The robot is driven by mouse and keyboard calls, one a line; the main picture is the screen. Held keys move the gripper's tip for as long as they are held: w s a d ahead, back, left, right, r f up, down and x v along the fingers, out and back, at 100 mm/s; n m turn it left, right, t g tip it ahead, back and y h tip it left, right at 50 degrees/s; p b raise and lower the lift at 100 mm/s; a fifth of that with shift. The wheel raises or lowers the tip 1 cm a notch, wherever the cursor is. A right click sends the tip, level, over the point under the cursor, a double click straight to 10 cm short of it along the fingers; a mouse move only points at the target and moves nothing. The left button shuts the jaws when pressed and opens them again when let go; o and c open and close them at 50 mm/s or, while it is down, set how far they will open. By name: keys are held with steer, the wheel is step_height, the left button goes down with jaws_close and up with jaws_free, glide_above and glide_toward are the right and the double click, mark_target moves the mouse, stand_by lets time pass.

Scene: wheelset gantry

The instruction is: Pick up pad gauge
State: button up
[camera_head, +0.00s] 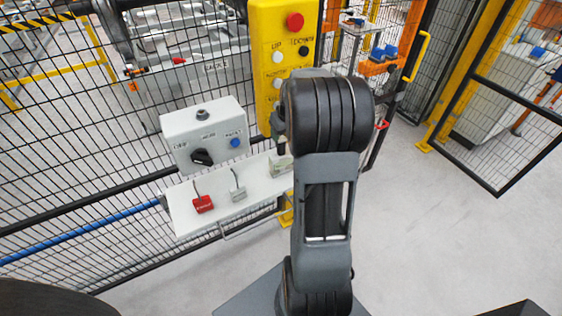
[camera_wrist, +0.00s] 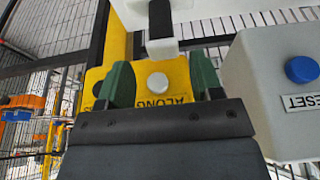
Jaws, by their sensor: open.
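No item can be told for sure as the pad gauge. On the white shelf (camera_head: 225,212) in the head view lie a red tag-like piece (camera_head: 203,204), a small grey piece (camera_head: 238,193) and a grey block (camera_head: 280,166) partly hidden by my arm. In the wrist view a pale block with a black strip (camera_wrist: 160,18) shows at the top, beyond the fingers. My gripper (camera_wrist: 163,80) shows two green fingers, open with a gap between them. A yellow panel with a white button is seen behind the gap. The arm mostly hides the gripper in the head view.
A grey control box (camera_head: 203,135) with a black knob and blue button stands at the back of the shelf; it is close at right in the wrist view (camera_wrist: 275,90). A yellow button panel (camera_head: 264,60) stands behind my arm. Black mesh fence (camera_head: 60,150) runs behind.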

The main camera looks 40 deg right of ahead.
mark_target(282, 139)
steer(key=shift+p+x, duration=0.5)
steer(key=shift+x, duration=2)
steer(key=shift+s+a, duration=0.1)
steer(key=shift+a, duration=0.1)
jaws_close()
